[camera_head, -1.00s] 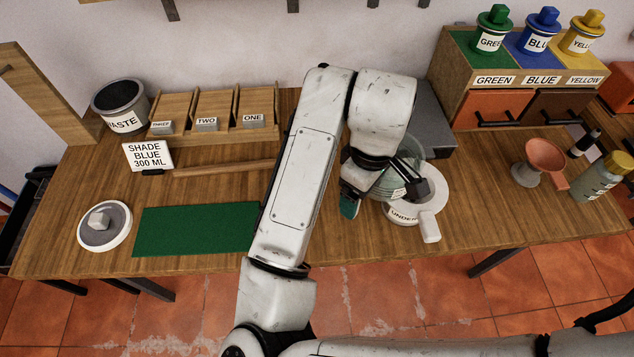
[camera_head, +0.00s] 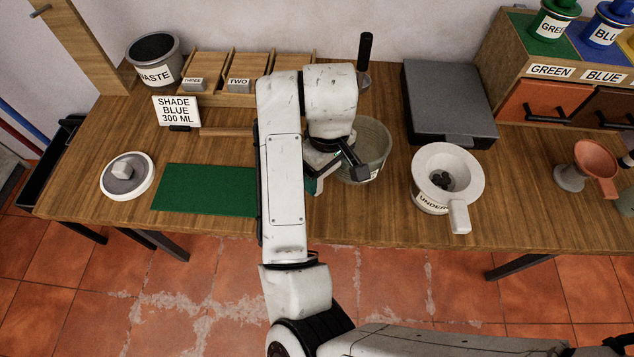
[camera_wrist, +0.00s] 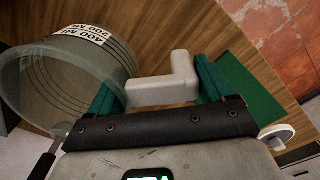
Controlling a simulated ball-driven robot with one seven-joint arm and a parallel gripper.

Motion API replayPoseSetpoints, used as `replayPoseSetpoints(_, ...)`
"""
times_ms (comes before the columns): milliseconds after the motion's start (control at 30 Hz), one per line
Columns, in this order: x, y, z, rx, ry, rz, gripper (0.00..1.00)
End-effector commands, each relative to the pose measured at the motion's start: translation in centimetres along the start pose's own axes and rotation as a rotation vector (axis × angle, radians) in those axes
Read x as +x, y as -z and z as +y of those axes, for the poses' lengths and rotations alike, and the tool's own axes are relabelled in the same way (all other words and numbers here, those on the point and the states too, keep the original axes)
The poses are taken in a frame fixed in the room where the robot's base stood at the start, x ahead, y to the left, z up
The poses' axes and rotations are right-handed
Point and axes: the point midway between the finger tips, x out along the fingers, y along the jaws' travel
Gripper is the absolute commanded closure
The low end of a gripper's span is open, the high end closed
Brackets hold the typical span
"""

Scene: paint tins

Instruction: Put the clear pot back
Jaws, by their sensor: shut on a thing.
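The clear pot (camera_head: 375,138) is a see-through greenish vessel with a white label. In the wrist view the pot (camera_wrist: 60,80) shows dark level lines, a 400 ML label and a light grey handle (camera_wrist: 175,80). My gripper (camera_head: 335,168) is at the handle, on the near left side of the pot. In the wrist view the green-padded jaws of my gripper (camera_wrist: 155,88) are shut on that handle. The pot is left of the white UNDER-labelled vessel (camera_head: 430,200) and apart from it. Its base is largely hidden, so I cannot tell its height over the bench.
A black-handled rod (camera_head: 366,48) stands upright behind the pot. A dark grey box (camera_head: 450,100) is at right. A green mat (camera_head: 205,190), a round lid (camera_head: 127,177) and the WASTE bin (camera_head: 155,62) are at left. Bare bench (camera_head: 375,215) lies in front of the pot.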

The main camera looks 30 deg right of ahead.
Motion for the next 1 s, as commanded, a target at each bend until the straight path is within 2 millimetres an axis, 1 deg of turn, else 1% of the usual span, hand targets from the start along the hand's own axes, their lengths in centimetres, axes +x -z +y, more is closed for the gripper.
replayPoseSetpoints(33, 0.9, 0.4, -0.2, -0.001, -0.002, -0.002, 0.55)
replayPoseSetpoints(233, 1.8, 1.3, -0.6, 0.001, -0.001, 0.000, 0.55)
replayPoseSetpoints(333, 3.0, 1.9, -1.0, 0.000, 0.000, -0.003, 0.55)
replayPoseSetpoints(400, 3.8, 1.8, -1.1, 0.000, 0.002, -0.004, 0.55)
replayPoseSetpoints(600, 4.9, 1.8, -1.0, 0.000, 0.001, -0.002, 0.55)
replayPoseSetpoints(800, 5.1, 1.8, -1.0, 0.001, 0.001, 0.000, 0.55)
replayPoseSetpoints(833, 5.1, 1.8, -1.0, 0.001, 0.002, -0.001, 0.15)
replayPoseSetpoints(1000, 5.1, 1.8, -1.0, 0.001, 0.002, -0.001, 0.00)
